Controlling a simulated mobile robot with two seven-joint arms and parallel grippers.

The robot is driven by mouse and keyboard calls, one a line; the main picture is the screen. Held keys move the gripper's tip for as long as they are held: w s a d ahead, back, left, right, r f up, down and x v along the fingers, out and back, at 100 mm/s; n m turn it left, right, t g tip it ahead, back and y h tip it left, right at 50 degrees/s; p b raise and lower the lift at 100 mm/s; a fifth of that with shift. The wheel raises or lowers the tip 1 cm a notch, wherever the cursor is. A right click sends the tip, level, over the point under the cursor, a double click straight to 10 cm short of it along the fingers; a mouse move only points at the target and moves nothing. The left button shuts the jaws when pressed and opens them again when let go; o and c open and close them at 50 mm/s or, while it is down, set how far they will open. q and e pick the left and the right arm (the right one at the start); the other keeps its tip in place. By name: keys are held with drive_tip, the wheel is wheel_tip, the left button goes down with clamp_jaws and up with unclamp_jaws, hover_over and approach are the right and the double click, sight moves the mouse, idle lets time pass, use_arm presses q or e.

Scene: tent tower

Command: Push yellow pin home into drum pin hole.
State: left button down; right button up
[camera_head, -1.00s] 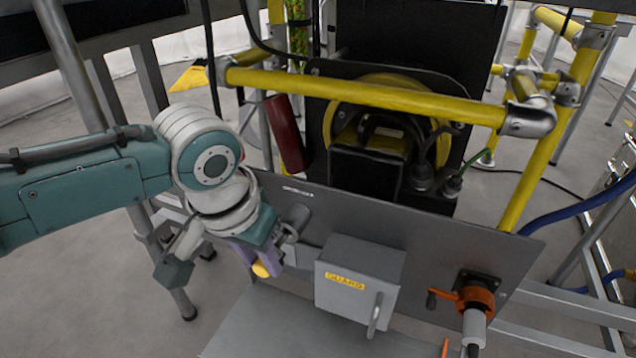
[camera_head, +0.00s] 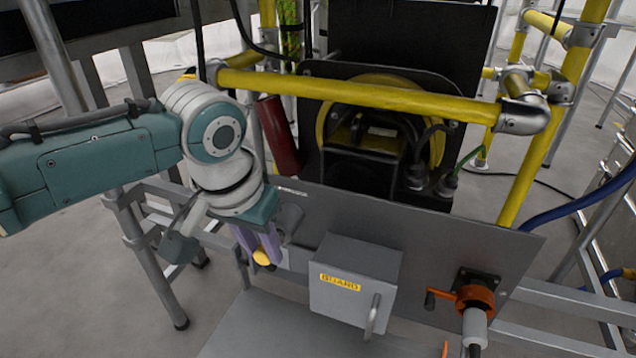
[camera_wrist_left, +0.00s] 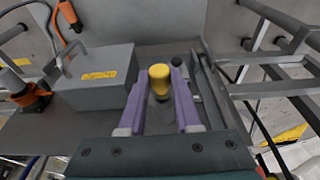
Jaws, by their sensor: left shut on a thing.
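The yellow pin (camera_wrist_left: 159,78) shows its rounded yellow head between the two purple fingers of my left gripper (camera_wrist_left: 160,92) in the left wrist view. The fingers are shut on it. In the head view the yellow pin (camera_head: 262,257) shows at the tips of my left gripper (camera_head: 262,250), low in front of the grey panel and left of the guard box. A grey cylinder (camera_head: 288,221), which may be the drum, sits on the panel just above and right of the gripper. The pin hole cannot be made out. My right gripper is not in view.
A grey box labelled guard (camera_head: 352,283) with a handle stands right of the gripper. An orange connector (camera_head: 474,300) is on the panel further right. A yellow rail (camera_head: 370,93) crosses above the panel.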

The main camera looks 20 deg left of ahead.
use_arm(q)
drive_tip(key=shift+w+b, duration=0.45)
drive_tip(key=shift+w, duration=0.05)
drive_tip(key=c, duration=0.5)
unclamp_jaws()
drive_tip(key=p+v, duration=0.7)
drive_tip(key=v, duration=0.3)
drive_tip(key=shift+w, duration=0.1)
